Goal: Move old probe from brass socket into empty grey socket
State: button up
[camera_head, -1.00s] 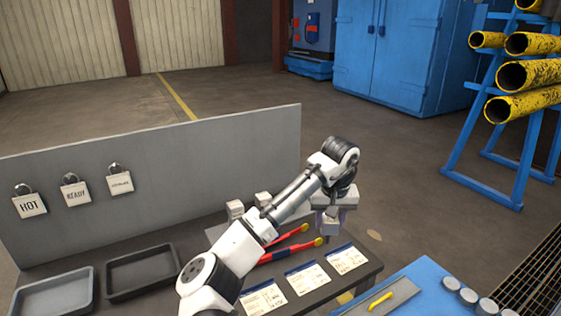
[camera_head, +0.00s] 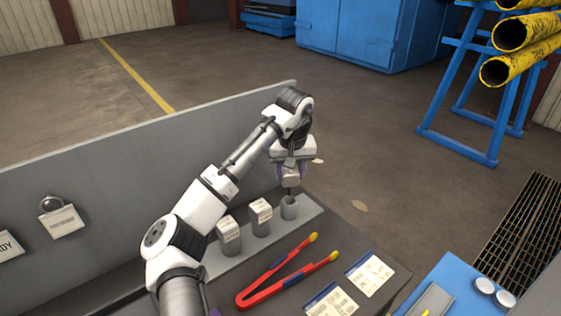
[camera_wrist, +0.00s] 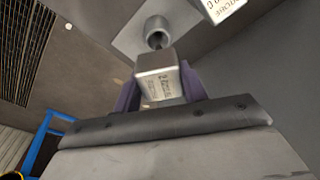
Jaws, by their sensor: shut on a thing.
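My gripper (camera_head: 291,172) is shut on the old probe, a pale block (camera_head: 291,181) with a label and a thin dark stem below. The probe is upright over the grey socket (camera_head: 289,209) at the right end of the strip. In the wrist view the purple fingers grip the labelled block (camera_wrist: 158,82), close to the socket's round opening (camera_wrist: 157,31). I cannot tell how far the stem tip is in the socket. Two other labelled blocks (camera_head: 229,229) (camera_head: 261,211) stand in sockets to the left. I cannot make out a brass socket.
Red tongs (camera_head: 280,275) with yellow tips lie in front of the socket strip (camera_head: 225,263). Label cards (camera_head: 370,273) lie to their right. A grey upright panel (camera_head: 110,185) runs behind the strip. A blue surface (camera_head: 455,285) is at the lower right.

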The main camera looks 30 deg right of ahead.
aim_at(290, 190)
jog(key=shift+w, duration=0.1)
jog(key=shift+f+b, duration=0.75)
jog(key=shift+b, duration=0.1)
notch_tip(290, 190, down, 4)
jog(key=b, duration=0.3)
jog(key=shift+b, duration=0.3)
jog(key=shift+s+p, duration=0.2)
jog(key=shift+p, duration=0.65)
jog(key=shift+f, duration=0.6)
dwell(0.5)
jog(key=o, duration=0.8)
jog(key=shift+r, duration=0.1)
